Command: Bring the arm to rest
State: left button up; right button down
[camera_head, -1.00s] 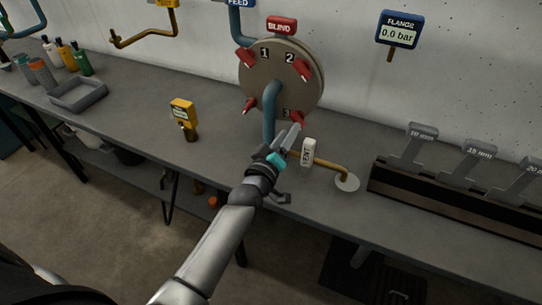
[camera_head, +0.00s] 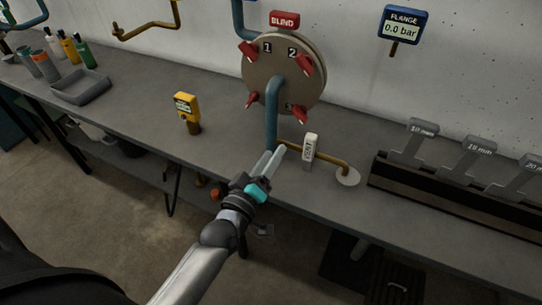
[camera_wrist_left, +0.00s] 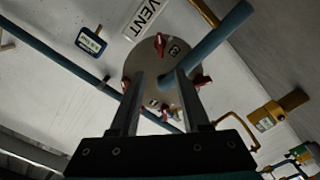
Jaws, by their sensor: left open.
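My left arm comes in from the lower left in the head view. Its gripper (camera_head: 270,163) is at the front of the bench, below the round flange and left of the white tagged valve handle (camera_head: 309,148). In the left wrist view the gripper (camera_wrist_left: 158,82) shows two fingers apart with nothing held between them. The tan flange disc (camera_head: 282,88), with red clamps and the numbers 1 and 2 in sight, stands beyond the fingers. The disc also shows in the left wrist view (camera_wrist_left: 143,72). My right gripper is not in view.
The grey bench (camera_head: 150,118) carries a yellow gauge (camera_head: 187,110), a grey tray (camera_head: 80,88) and several bottles at the left. A dark rack (camera_head: 450,200) with grey gauge plates is at the right. A blue pipe (camera_head: 271,118) runs down from the flange.

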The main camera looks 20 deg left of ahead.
pick_arm(q)
jog(key=s+f+m+g, duration=0.1)
jog(key=f, duration=0.4)
jog(key=s+d+f+m+g, duration=0.1)
jog(key=f, duration=0.4)
jog(key=s+f+g, duration=0.1)
jog(key=f+g, duration=0.1)
jog(key=f, duration=0.3)
jog(key=shift+s+d+f+m+h+b, duration=0.2)
jog(key=shift+s+f+m+h+b, duration=0.1)
jog(key=shift+s+f+m, duration=0.1)
jog(key=s+f+m+g, duration=0.25)
jog(key=s+f, duration=0.25)
jog(key=f, duration=0.3)
jog(key=s+f+m+g, duration=0.1)
jog(key=s+f+g, duration=0.2)
jog(key=s+f, duration=0.3)
jog(key=s+f+m+g, duration=0.1)
jog(key=s+f+g, duration=0.1)
jog(key=s+f, duration=0.3)
jog(key=s+a+f+m+g+b, duration=0.1)
jog(key=s+f, duration=0.4)
jog(key=s, duration=0.6)
jog(key=s+a+f+m+g+y, duration=0.1)
jog(key=s+f+m+g, duration=0.2)
jog(key=s, duration=0.5)
notch_tip(320, 180, down, 2)
jog(key=shift+s+f+g+b, duration=0.2)
jog(key=shift+g+b, duration=0.1)
jog(key=shift+g, duration=0.45)
